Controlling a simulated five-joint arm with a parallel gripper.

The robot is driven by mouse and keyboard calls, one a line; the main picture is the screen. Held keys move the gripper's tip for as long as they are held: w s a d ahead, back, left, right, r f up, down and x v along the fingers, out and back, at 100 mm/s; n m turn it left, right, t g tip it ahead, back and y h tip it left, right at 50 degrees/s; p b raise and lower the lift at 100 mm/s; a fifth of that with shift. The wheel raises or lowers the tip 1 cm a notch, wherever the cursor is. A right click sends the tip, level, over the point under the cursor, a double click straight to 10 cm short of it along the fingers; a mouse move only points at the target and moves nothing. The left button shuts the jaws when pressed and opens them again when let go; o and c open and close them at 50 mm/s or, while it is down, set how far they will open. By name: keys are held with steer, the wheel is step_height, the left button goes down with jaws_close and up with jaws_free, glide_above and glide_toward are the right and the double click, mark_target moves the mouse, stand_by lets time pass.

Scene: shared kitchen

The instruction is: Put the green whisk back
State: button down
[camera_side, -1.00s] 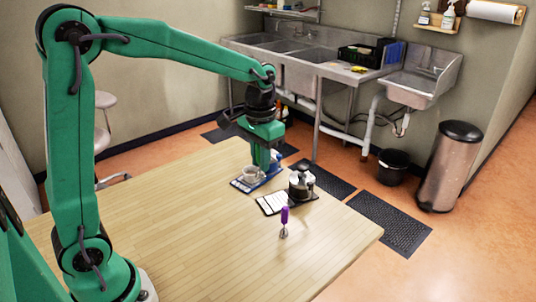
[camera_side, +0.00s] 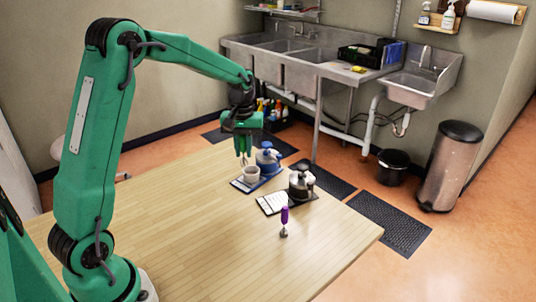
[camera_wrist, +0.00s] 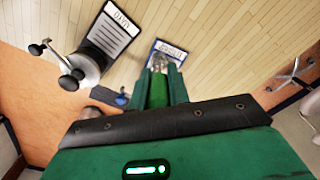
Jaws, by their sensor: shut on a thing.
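The wire end (camera_side: 243,160) of the green whisk hangs below the jaws. In the wrist view the green whisk's handle (camera_wrist: 157,90) shows between the fingers, with its wires beyond; the fingers hide part of it.
A purple whisk (camera_side: 284,218) stands upright on the table, apart from the trays. A dark-topped metal pot (camera_side: 300,183) stands by a white card (camera_side: 271,202) with a black border, which reads DAIRY in the wrist view (camera_wrist: 114,30). The table's left and front are clear.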

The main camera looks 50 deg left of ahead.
steer(key=a+f, duration=0.2)
steer(key=a, duration=0.2)
steer(key=a+f, duration=0.2)
steer(key=a, duration=0.1)
steer(key=a+f, duration=0.3)
steer(key=a, duration=0.1)
steer(key=shift+w+a, duration=0.2)
steer(key=shift+a, duration=0.1)
steer(key=shift+f, duration=2)
steer(key=shift+f, duration=0.15)
steer(key=c, duration=1.3)
jaws_free()
step_height(320, 180, up, 12)
steer(key=shift+r, duration=0.2)
steer(key=shift+d, duration=0.15)
